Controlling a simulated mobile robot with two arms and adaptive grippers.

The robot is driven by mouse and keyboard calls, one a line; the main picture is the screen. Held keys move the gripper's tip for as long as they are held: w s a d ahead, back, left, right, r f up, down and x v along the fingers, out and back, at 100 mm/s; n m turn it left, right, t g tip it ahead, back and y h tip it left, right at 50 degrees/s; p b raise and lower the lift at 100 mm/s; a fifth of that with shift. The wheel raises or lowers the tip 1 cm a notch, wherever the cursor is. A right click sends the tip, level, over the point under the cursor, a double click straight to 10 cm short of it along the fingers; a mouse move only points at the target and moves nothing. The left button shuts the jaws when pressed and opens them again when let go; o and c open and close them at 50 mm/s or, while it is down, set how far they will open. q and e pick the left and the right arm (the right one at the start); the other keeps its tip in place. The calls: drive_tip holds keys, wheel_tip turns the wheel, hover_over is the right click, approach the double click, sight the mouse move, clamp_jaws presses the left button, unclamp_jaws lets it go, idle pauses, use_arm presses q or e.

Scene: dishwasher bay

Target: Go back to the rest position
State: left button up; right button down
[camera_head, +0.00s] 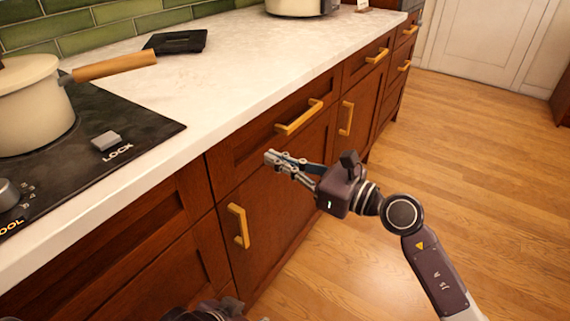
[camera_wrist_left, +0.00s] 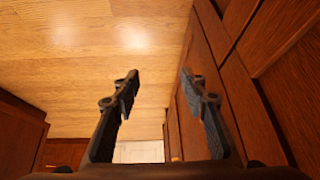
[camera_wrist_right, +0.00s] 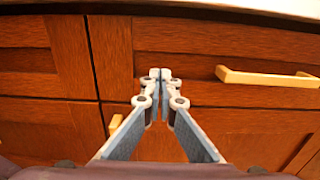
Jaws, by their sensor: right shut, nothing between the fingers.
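My right gripper (camera_head: 272,158) is shut and empty in the head view, in front of the wooden cabinet doors and below the counter edge. In the right wrist view its fingertips (camera_wrist_right: 160,75) meet, with cabinet fronts behind them. My left gripper (camera_wrist_left: 158,85) is open and empty in the left wrist view, with floor and cabinet fronts beyond its fingers. In the head view only a dark part of my left arm shows at the bottom edge; its fingers are out of sight there.
Brown cabinets with gold handles (camera_head: 299,117) run beneath a white counter (camera_head: 245,75). A black cooktop (camera_head: 135,122) holds a cream pot (camera_head: 32,108) with a wooden handle. A black flat object (camera_head: 176,42) lies farther back. The wooden floor (camera_head: 480,150) at right is clear.

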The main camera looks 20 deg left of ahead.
use_arm(q)
drive_tip(key=shift+s+a+f+g, duration=0.25)
drive_tip(key=shift+s+a+g, duration=0.1)
drive_tip(key=shift+s, duration=0.3)
drive_tip(key=shift+s+a+f+g, duration=0.25)
drive_tip(key=shift+s+g, duration=0.1)
drive_tip(key=shift+s, duration=0.25)
use_arm(e)
drive_tip(key=v, duration=0.9)
drive_tip(key=shift+w, duration=0.15)
